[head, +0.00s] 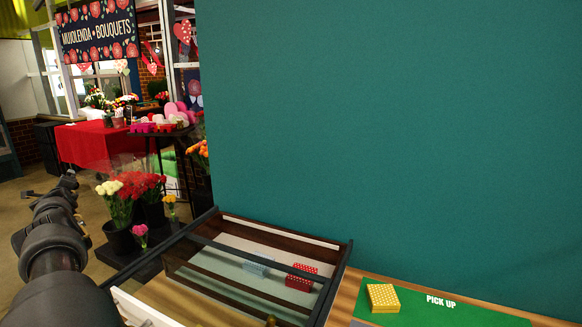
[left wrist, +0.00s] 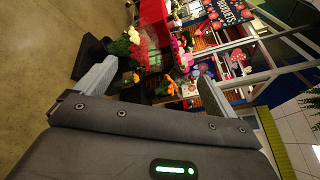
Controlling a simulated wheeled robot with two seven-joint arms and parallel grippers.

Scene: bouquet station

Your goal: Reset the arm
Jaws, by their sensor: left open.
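My left arm (head: 62,250) reaches forward along the left side of the head view, and its far end is small and dark, away from the counter. In the left wrist view my left gripper (left wrist: 158,74) has its two grey fingers wide apart with nothing between them. Beyond the fingers is the distant flower stall, seen tilted. My right gripper is not in view.
A glass-topped case (head: 225,270) holds a blue box (head: 258,266) and a red dotted box (head: 301,277). A yellow dotted box (head: 382,297) lies on the green PICK UP mat (head: 440,315). A teal wall (head: 400,130) stands behind. Flower buckets (head: 119,238) stand left of the case.

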